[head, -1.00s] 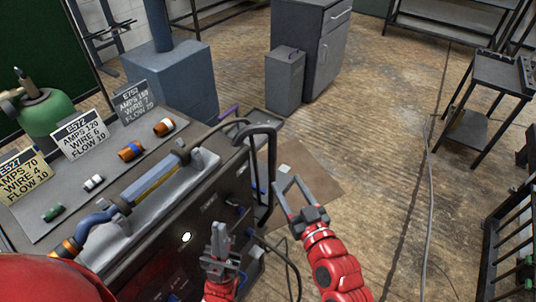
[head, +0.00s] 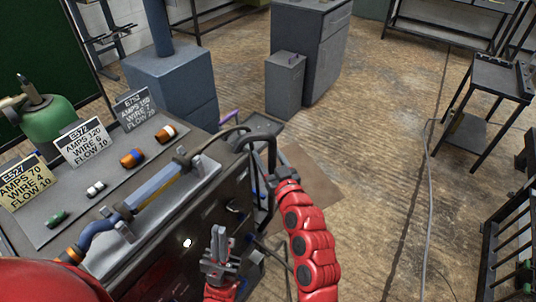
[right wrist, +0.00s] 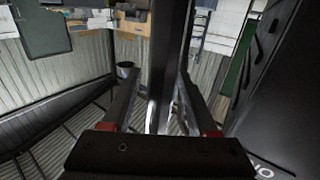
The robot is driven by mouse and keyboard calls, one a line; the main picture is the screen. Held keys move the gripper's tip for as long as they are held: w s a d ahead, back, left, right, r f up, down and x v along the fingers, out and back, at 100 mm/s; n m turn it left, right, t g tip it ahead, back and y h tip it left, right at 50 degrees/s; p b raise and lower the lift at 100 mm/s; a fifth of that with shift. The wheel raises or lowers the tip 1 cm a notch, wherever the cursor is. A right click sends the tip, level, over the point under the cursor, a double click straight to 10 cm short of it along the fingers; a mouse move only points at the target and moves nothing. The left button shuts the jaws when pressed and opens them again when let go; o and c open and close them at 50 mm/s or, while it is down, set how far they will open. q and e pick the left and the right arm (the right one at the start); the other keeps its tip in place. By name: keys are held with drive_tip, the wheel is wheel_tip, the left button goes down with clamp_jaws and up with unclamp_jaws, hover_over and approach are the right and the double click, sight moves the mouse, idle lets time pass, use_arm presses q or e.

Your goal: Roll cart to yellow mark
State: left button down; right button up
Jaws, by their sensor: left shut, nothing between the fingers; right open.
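The cart (head: 205,225) is a dark grey welding unit at the left of the head view, with a sloped top. Its black handle (head: 271,150) stands up at the right-hand end. My right gripper (head: 273,180) is at this handle, its fingers mostly hidden in the head view. In the right wrist view it (right wrist: 158,95) is open, with a dark upright bar (right wrist: 162,55) between its fingers; I cannot tell whether they touch it. My left gripper (head: 219,245) is shut and empty, pointing up beside the cart's front face. No yellow mark shows clearly.
Grey cabinets (head: 284,85) stand behind. A small table (head: 500,80) and a black rack (head: 510,235) are at the right. A cable (head: 428,200) crosses otherwise open floor.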

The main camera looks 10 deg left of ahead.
clamp_jaws()
idle(1.4)
